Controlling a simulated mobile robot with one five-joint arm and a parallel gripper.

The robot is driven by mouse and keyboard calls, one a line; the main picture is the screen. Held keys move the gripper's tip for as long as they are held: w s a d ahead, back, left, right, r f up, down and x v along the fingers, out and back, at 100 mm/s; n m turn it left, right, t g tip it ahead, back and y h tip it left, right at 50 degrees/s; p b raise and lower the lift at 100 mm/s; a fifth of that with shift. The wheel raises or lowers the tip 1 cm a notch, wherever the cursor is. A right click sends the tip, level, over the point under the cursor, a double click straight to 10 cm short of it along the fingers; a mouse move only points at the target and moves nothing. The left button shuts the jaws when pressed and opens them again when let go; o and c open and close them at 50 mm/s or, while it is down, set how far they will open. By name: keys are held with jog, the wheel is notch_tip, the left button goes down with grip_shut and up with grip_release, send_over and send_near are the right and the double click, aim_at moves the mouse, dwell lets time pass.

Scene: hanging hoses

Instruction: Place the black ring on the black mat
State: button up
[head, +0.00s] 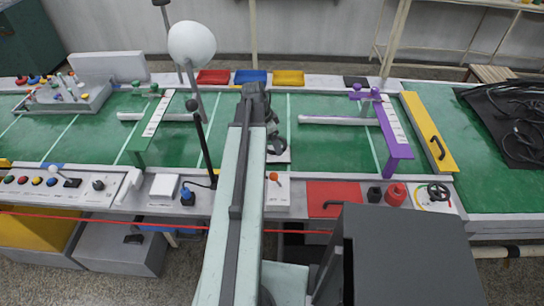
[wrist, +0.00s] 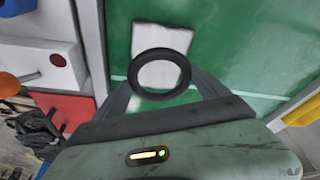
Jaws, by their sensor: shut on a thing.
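The black ring (wrist: 134,78) is held between the two grey fingers of my gripper (wrist: 160,84) in the wrist view. A white patch on the green surface shows through and behind it. In the head view, my gripper (head: 272,128) is at the far end of my arm, over the green table, and the ring (head: 277,148) is a small dark shape there, partly hidden by the arm. A small dark mat (head: 355,81) lies on the far ledge, right of the yellow tray; it looks like the black mat. My gripper is apart from it, nearer and to the left.
Red (head: 214,77), blue (head: 250,77) and yellow (head: 288,78) trays line the far ledge. A purple frame (head: 394,143) and a yellow board (head: 428,130) stand on the right. A white globe lamp (head: 191,43) rises left of my arm. Dark cables (head: 515,115) lie far right.

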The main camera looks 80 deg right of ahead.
notch_tip(320, 180, down, 4)
jog(key=b, duration=0.3)
jog(key=shift+f+b, duration=0.1)
jog(key=shift+b, duration=0.3)
jog(key=o, duration=1.3)
jog(key=shift+c, duration=0.2)
jog(key=shift+r, duration=0.2)
jog(key=p+v, duration=1.2)
jog(key=shift+s+r, duration=0.15)
jog(key=shift+r, duration=0.1)
jog(key=shift+f, duration=0.15)
